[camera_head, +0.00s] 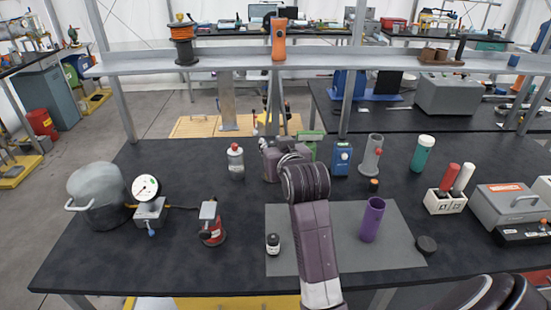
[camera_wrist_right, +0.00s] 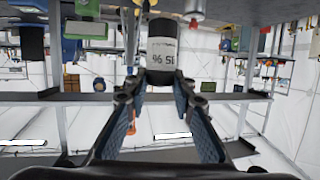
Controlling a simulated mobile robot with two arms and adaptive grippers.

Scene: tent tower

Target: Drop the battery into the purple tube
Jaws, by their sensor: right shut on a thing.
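The purple tube (camera_head: 372,220) stands upright on the grey mat (camera_head: 400,258), to the right of my right forearm, and its open top faces up. My right gripper (camera_head: 276,150) is at the back of the bench in the head view, largely hidden behind its own wrist. In the right wrist view my right gripper (camera_wrist_right: 158,88) is shut on the battery (camera_wrist_right: 160,52), a dark cylinder with a white label reading "15 %". I cannot make out the battery in the head view. The gripper is apart from the tube, behind and left of it. My left gripper is not in view.
A small dark jar with a white label (camera_head: 273,243) stands on the mat's left part. A grey tube (camera_head: 372,155), a blue box (camera_head: 342,158) and a spray can (camera_head: 236,162) stand farther back.

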